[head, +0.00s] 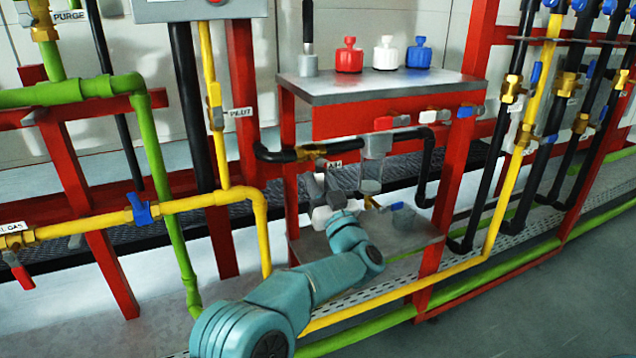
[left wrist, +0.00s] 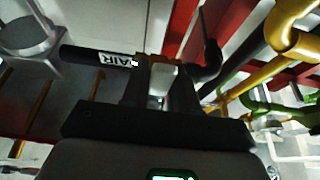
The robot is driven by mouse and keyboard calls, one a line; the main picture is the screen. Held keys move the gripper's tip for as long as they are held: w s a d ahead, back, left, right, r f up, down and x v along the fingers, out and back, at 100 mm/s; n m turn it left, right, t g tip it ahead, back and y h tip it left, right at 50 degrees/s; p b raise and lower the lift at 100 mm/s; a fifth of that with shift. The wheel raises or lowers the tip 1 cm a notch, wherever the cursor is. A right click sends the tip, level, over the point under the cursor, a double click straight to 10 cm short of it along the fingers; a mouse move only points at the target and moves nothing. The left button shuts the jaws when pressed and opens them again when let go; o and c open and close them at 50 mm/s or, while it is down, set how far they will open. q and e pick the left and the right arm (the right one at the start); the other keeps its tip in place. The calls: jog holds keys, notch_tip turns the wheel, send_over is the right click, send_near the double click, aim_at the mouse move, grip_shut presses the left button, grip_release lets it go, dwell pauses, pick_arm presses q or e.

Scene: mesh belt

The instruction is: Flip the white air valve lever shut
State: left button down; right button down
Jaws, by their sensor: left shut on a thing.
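The air valve is a brass body (head: 311,152) on a black pipe (head: 275,155), beside a white AIR label (head: 335,164). In the left wrist view, the AIR label (left wrist: 117,60) sits on the pipe just left of the brass valve (left wrist: 150,59). The white lever (left wrist: 163,77) shows between the two dark fingers. My left gripper (head: 322,178) reaches up from below to the valve and is shut on the lever. In the head view the lever is hidden, so I cannot tell its angle there. My right gripper is not in view.
Above is a shelf (head: 385,90) with red, white and blue knobbed pieces on it. Red, white and blue handles (head: 435,116) sit below its edge. A clear cup (head: 371,177) hangs right of the gripper. A yellow pipe (head: 258,215) and red posts stand left.

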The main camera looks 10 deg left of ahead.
pick_arm(q)
jog(key=shift+r, duration=0.15)
jog(key=c, duration=1)
grip_release()
jog(key=shift+w, duration=0.1)
jog(key=shift+o, duration=0.2)
jog(key=shift+d, duration=0.1)
jog(key=p+v, duration=0.3)
jog(key=v, duration=1.3)
jog(key=shift+s, duration=0.25)
